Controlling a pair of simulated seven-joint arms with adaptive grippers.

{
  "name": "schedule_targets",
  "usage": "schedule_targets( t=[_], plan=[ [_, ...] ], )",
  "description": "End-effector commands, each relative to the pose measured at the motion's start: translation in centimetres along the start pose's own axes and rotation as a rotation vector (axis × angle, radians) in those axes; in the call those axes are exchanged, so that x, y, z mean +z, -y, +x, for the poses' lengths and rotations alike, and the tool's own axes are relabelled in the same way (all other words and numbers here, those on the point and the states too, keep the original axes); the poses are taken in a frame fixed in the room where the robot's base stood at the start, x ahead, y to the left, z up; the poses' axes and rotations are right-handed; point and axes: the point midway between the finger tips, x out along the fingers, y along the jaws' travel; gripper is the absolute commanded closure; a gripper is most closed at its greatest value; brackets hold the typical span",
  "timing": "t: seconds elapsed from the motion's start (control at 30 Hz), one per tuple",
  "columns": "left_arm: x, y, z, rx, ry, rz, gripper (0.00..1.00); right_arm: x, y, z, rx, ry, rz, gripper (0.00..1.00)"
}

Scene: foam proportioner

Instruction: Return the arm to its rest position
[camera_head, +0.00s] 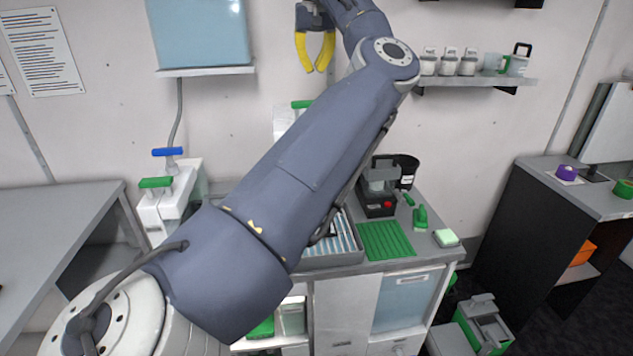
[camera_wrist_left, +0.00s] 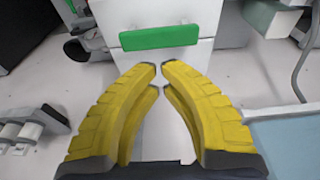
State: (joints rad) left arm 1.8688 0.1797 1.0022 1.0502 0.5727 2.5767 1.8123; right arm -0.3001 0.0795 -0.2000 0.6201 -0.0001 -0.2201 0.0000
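My left gripper (camera_head: 315,70) is high in front of the back wall, at the top of the head view, between the blue panel and the wall shelf. Its two yellow fingers curve inward, with a gap between the tips. In the left wrist view my left gripper (camera_wrist_left: 160,70) shows the same gap, with nothing between the fingers. My left arm (camera_head: 310,160) stretches from the lower left up across the middle of the head view, bending at the elbow near the top. My right gripper does not show.
A blue panel (camera_head: 198,32) hangs left of the gripper. A wall shelf (camera_head: 470,80) with several small jars is to the right. Below, the counter holds a black-based device (camera_head: 378,205) and a green mat (camera_head: 385,240). A white block with a green bar (camera_wrist_left: 158,37) lies beyond the fingertips.

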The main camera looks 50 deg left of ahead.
Motion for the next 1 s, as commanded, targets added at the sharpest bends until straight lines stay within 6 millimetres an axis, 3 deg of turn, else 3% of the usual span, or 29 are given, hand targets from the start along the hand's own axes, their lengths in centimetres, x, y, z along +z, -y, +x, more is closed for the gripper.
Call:
schedule_targets(
  t=[0.23, 0.67, 0.83, 1.0],
  plan=[
    [-0.2, 0.0, -0.8, 0.001, 0.000, -0.001, 1.00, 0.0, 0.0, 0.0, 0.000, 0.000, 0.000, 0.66],
    [-0.2, 0.2, -0.6, -0.012, 0.000, 0.004, 1.00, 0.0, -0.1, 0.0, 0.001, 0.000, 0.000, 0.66],
    [-0.1, 3.2, 1.8, -0.182, -0.001, 0.073, 1.00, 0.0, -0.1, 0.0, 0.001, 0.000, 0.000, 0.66],
    [0.2, 9.5, 4.3, -0.562, 0.035, 0.250, 1.00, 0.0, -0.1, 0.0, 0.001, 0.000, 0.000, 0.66]
  ],
)
